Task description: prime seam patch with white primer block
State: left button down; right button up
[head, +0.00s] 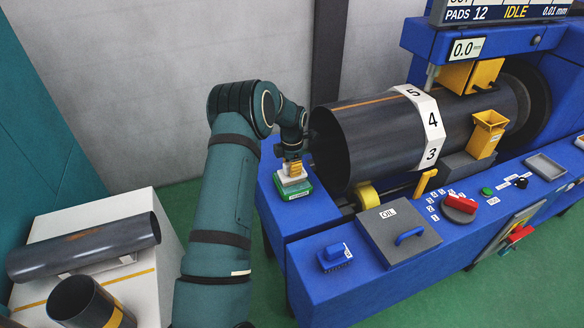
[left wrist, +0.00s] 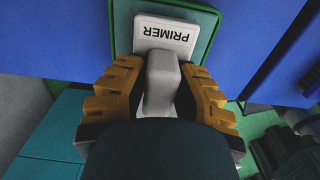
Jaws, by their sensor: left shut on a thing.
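The white primer block (head: 291,181) sits in a small green tray (head: 297,193) at the left end of the blue machine bed. In the left wrist view its label reads PRIMER (left wrist: 166,33) upside down, and its grey handle (left wrist: 161,85) stands between the fingers. My left gripper (head: 293,168) is shut on this handle; its yellow fingers also show in the left wrist view (left wrist: 160,92). An orange seam line (head: 365,103) runs along the top of the big dark cylinder (head: 375,135). I cannot make out a distinct seam patch. My right gripper is not in view.
A white numbered ring (head: 432,125) surrounds the cylinder. A grey OIL box (head: 395,232), a blue brush (head: 335,257) and a yellow lever (head: 424,183) stand along the bed's front. A loose pipe (head: 85,248) and a short tube (head: 85,303) rest on a white stand at left.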

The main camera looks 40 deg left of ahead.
pick_arm(q)
jog(key=shift+r+p, duration=1.85)
jog(key=shift+r, duration=1.7)
jog(key=shift+f, duration=0.15)
